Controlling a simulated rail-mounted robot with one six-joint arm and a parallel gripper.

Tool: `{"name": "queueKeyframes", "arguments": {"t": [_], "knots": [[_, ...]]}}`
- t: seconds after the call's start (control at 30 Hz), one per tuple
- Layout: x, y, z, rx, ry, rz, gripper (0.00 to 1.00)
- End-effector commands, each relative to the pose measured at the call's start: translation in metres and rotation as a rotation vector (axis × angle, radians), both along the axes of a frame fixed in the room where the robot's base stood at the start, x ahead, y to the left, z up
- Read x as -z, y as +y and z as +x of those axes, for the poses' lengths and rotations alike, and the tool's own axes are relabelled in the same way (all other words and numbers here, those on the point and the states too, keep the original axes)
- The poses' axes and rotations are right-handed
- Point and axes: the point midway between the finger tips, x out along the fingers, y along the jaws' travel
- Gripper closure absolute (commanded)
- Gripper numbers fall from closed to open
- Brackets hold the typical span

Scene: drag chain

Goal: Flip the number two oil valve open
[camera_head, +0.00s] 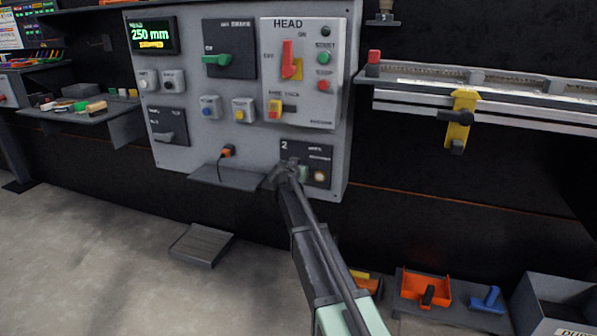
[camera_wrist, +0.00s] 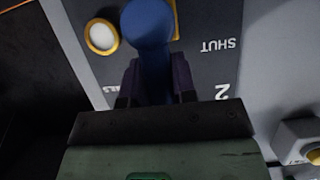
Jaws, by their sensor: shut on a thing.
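The dark valve plate marked 2 (camera_head: 322,152) is at the lower right of the grey control panel. In the wrist view the plate (camera_wrist: 205,78) appears upside down, with the words SHUT and 2 on it. A blue valve handle (camera_wrist: 148,25) with a rounded end lies between my gripper's fingers (camera_wrist: 156,85), which are shut on it. In the head view my gripper (camera_head: 285,170) is at the left part of the plate and hides the handle. A round pale lamp with a yellow ring (camera_wrist: 101,36) is beside the handle. The handle's pivot is not clear.
The grey panel (camera_head: 180,100) carries other switches, including a green handle (camera_head: 218,60) and a red lever (camera_head: 288,55). A small shelf (camera_head: 235,178) juts out left of my gripper. A rail with a yellow clamp (camera_head: 461,115) is at right. Trays (camera_head: 425,288) stand low at right.

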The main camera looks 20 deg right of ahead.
Motion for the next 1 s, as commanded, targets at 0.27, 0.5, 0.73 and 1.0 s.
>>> {"name": "queueKeyframes", "arguments": {"t": [0.27,0.5,0.73,1.0], "knots": [[0.000,0.000,-0.001,0.001,-0.001,0.003,0.58],[0.000,0.000,0.000,0.001,-0.001,0.001,0.49],[-0.007,0.007,-0.011,0.000,0.000,0.001,0.49],[-0.034,0.043,-0.059,-0.001,0.000,0.002,0.49]]}}
